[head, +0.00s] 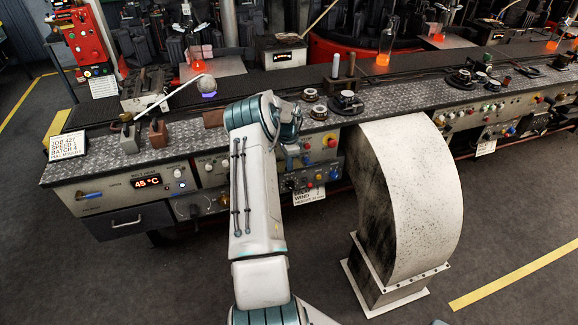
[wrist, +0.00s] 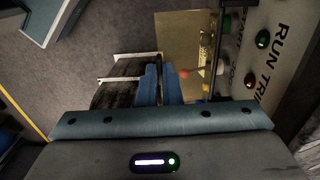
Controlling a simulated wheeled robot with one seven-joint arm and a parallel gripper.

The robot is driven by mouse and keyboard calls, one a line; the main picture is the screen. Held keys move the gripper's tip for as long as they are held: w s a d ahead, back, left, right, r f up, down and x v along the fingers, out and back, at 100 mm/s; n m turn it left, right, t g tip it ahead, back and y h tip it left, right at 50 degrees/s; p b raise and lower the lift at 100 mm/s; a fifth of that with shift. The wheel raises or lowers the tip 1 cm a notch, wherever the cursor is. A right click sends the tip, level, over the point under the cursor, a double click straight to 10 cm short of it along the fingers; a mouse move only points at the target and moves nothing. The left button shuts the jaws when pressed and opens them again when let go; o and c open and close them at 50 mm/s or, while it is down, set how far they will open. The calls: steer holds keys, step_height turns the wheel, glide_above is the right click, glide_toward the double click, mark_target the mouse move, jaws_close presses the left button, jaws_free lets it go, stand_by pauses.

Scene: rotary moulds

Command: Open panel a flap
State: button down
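My gripper shows in the wrist view (wrist: 161,84) as two blue fingers close together, with at most a narrow dark gap between them. I cannot tell whether anything is between them. No flap marked "a" is readable.
A large curved grey duct (head: 425,190) stands on the floor right of my arm, close to the bench. The bench front (head: 150,190) carries knobs, buttons and a 45 °C display. Small tools and round parts sit on the bench top. The floor at left is clear.

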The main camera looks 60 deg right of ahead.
steer(key=shift+w+d+r+g+y+b, duration=0.2)
steer(key=shift+r+g+y+b, duration=0.15)
steer(key=shift+g+y, duration=0.2)
stand_by(0.4)
steer(key=c, duration=1.6)
jaws_free()
steer(key=shift+r, duration=0.2)
step_height(320, 180, up, 13)
steer(key=w+d+b, duration=0.1)
steer(key=w+d, duration=0.1)
steer(key=shift+w+b, duration=0.15)
steer(key=shift+b, duration=0.2)
steer(key=shift+r, duration=0.1)
steer(key=shift+c, duration=0.4)
